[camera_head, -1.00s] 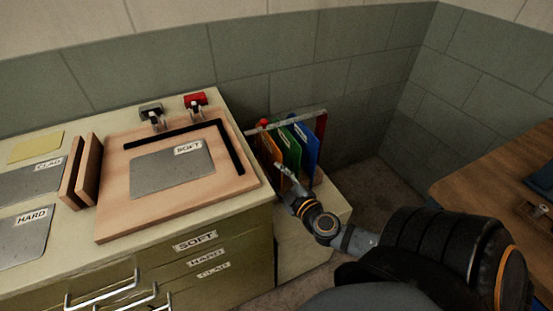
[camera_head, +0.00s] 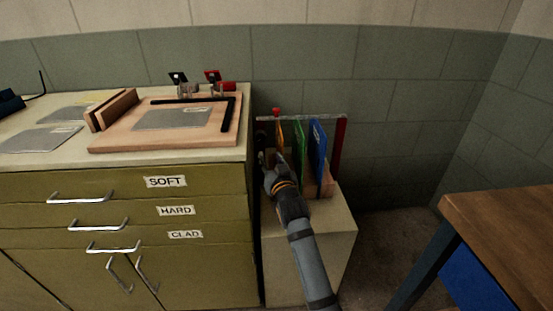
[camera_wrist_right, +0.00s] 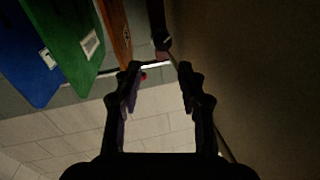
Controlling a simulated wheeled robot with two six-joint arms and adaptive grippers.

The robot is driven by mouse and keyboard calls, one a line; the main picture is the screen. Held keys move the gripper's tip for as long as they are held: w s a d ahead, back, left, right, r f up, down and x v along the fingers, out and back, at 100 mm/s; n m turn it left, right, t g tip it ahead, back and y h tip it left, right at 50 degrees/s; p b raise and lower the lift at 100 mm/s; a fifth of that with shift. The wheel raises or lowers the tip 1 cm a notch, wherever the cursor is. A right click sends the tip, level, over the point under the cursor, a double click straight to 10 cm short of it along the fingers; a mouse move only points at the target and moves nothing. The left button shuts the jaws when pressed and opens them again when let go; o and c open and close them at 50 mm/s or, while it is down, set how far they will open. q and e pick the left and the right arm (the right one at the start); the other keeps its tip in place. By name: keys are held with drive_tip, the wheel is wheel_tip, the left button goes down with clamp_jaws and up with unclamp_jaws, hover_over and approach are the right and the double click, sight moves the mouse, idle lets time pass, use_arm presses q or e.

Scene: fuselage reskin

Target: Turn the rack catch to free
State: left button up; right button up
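The rack (camera_head: 328,118) stands on a pale low cabinet right of the drawer bench. Its pale top bar spans an orange board (camera_head: 279,134), a green board (camera_head: 299,150) and a blue board (camera_head: 317,148). A small red knob (camera_head: 276,112), seemingly the catch, sits at the bar's left end. A small red spot (camera_wrist_right: 143,76) also shows near the left finger in the right wrist view. My right gripper (camera_head: 268,156) is at the rack's left front, below the knob. In the wrist view its fingers (camera_wrist_right: 158,76) are apart with nothing clearly between them. My left gripper is out of view.
The drawer bench (camera_head: 130,162) stands close on the left of the rack, leaving a narrow gap. A wooden board (camera_head: 105,146) and metal sheets lie on it. A wooden table (camera_head: 510,215) is at right. Floor (camera_head: 395,235) is free between rack and table.

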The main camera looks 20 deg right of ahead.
sight(261, 139)
drive_tip(key=w, duration=0.3)
drive_tip(key=w+b, duration=0.1)
drive_tip(key=w, duration=0.3)
drive_tip(key=w+b, duration=0.1)
drive_tip(key=w, duration=0.2)
drive_tip(key=shift+w+d, duration=0.35)
drive_tip(key=shift+w, duration=0.05)
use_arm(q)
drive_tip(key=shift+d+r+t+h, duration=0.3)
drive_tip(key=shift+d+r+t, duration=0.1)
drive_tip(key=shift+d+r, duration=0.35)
